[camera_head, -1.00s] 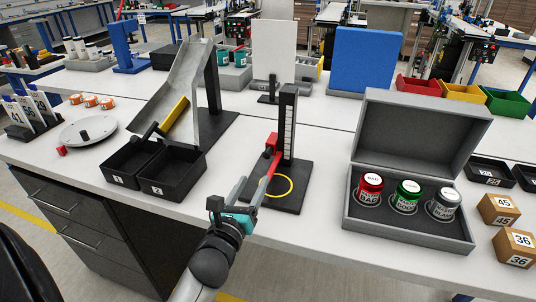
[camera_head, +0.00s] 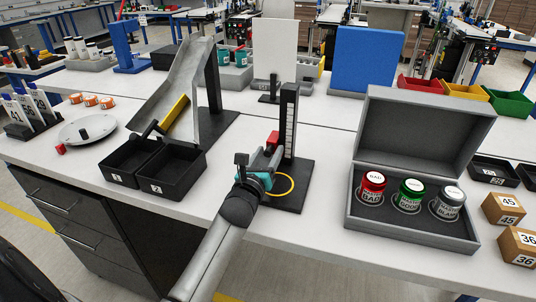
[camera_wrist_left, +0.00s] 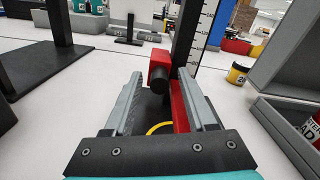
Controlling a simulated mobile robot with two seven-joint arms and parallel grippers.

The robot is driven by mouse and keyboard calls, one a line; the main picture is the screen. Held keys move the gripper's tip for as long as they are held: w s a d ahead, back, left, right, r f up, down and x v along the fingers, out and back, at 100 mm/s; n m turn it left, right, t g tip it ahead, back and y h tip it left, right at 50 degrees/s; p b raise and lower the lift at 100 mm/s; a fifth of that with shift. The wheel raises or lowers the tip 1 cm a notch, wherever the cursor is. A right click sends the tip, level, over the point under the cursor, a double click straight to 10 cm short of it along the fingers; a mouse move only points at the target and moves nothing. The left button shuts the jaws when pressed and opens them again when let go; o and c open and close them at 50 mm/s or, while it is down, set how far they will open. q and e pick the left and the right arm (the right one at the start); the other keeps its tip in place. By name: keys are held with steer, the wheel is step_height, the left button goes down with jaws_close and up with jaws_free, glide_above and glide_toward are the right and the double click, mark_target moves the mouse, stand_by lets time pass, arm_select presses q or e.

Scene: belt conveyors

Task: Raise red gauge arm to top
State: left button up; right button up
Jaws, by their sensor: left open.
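The gauge is a black post (camera_head: 289,115) with a white scale strip, standing upright on a black base (camera_head: 290,200) with a yellow ring (camera_head: 284,187). Its red slider block (camera_head: 272,138) sits partway up the post; it also shows in the left wrist view (camera_wrist_left: 158,62). The red arm (camera_wrist_left: 180,108) runs toward me from it, between my fingers and close to the right-hand one. A dark round knob (camera_wrist_left: 160,80) is in front of the block. My left gripper (camera_head: 270,153) is open, its fingers on either side of the knob and red arm. Contact cannot be told. My right gripper is out of view.
Two black bins (camera_head: 168,174) and a grey chute (camera_head: 183,85) stand left of the gauge. An open grey case (camera_head: 365,225) with three jars is on the right. A white panel (camera_head: 275,47) and blue panel (camera_head: 365,60) stand behind.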

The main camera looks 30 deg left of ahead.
arm_select(q)
jaws_close()
stand_by(0.4)
steer(key=shift+d, duration=0.1)
stand_by(0.9)
